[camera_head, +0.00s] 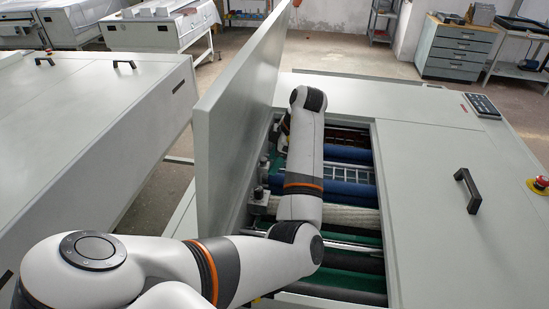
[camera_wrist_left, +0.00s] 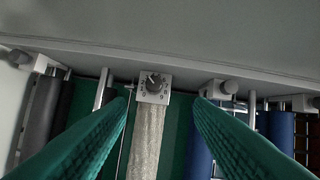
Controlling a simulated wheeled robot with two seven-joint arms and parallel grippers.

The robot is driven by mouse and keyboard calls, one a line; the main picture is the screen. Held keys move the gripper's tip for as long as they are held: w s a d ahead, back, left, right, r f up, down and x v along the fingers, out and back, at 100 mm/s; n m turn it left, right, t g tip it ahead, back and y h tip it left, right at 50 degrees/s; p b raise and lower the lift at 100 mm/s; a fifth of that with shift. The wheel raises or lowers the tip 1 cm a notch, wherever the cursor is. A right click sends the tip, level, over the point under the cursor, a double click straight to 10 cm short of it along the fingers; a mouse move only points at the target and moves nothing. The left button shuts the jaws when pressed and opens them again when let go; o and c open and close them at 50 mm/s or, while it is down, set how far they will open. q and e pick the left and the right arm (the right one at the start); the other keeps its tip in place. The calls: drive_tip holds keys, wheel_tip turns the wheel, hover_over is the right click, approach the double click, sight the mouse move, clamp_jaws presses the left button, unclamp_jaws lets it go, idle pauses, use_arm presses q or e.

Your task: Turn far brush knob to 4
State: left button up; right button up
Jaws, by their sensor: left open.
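A dark round knob (camera_wrist_left: 154,82) sits on a pale square dial plate with small marks in the left wrist view. Its setting is too small to read. A cream brush roller (camera_wrist_left: 146,140) runs down from below the plate. My left gripper (camera_wrist_left: 161,103) has its two green fingers spread wide, with the knob between and beyond the tips, apart from them. In the head view my left arm reaches into the open machine, and the gripper is mostly hidden behind my wrist. I cannot tell from the head view which knob it faces. My right gripper is not in view.
The raised lid (camera_head: 235,110) stands just left of my arm. Grey knobs (camera_wrist_left: 222,87) line the machine wall. The closed cover with a black handle (camera_head: 467,190) lies right.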

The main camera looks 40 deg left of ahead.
sight(259, 189)
use_arm(q)
drive_tip(key=p+x, duration=0.1)
drive_tip(key=x, duration=0.5)
drive_tip(key=s+p+x, duration=0.1)
drive_tip(key=x, duration=0.3)
drive_tip(key=shift+d+p, duration=0.15)
drive_tip(key=shift+p, duration=0.15)
drive_tip(key=shift+s+f, duration=0.15)
drive_tip(key=shift+f, duration=0.4)
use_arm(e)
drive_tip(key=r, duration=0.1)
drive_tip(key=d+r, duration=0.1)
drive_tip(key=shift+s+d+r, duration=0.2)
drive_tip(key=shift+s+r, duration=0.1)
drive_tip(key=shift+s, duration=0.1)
use_arm(q)
drive_tip(key=c, duration=1)
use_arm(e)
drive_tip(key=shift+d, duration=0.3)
use_arm(q)
drive_tip(key=shift+m, duration=0.3)
